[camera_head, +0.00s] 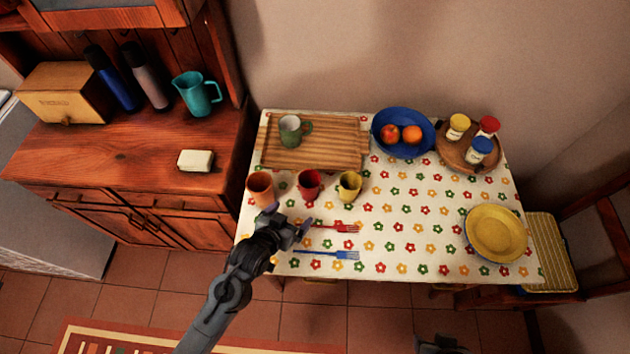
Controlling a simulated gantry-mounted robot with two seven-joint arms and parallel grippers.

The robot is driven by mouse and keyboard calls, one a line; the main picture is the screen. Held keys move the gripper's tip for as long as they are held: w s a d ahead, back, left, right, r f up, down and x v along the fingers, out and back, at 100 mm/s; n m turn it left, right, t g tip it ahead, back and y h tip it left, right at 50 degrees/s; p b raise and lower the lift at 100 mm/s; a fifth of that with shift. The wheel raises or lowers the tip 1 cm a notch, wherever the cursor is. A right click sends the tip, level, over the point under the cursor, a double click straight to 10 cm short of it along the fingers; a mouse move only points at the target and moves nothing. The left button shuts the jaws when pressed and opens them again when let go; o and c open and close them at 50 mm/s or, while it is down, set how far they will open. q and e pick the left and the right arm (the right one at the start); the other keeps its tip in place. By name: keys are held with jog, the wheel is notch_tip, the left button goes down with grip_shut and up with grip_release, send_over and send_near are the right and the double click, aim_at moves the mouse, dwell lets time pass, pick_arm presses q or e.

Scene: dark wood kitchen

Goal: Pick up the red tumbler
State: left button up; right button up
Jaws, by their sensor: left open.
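The red tumbler (309,186) stands upright on the flowered tablecloth (400,225), between an orange tumbler (260,190) on its left and a yellow tumbler (349,188) on its right. My left gripper (287,219) is open and empty. It is in front of the red tumbler and slightly to its left, apart from it, near the table's left edge. A dark part of my right arm (440,344) shows at the bottom edge; its fingers cannot be made out.
A red fork (338,228) and a blue fork (330,254) lie in front of the tumblers. Behind them is a wooden tray (340,143) with a green-and-white mug (290,132). A blue fruit bowl (382,117) and yellow plate (497,233) stand right. The cloth's front middle is clear.

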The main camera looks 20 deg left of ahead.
pick_arm(q)
jog(key=t+p, duration=0.1)
jog(key=t, duration=0.1)
send_near(314, 176)
jog(key=shift+b+x, duration=1.1)
jog(key=shift+x, duration=3.3)
pick_arm(e)
jog(key=shift+f, duration=0.25)
pick_arm(q)
jog(key=c, duration=1.1)
pick_arm(e)
jog(key=shift+a, duration=0.15)
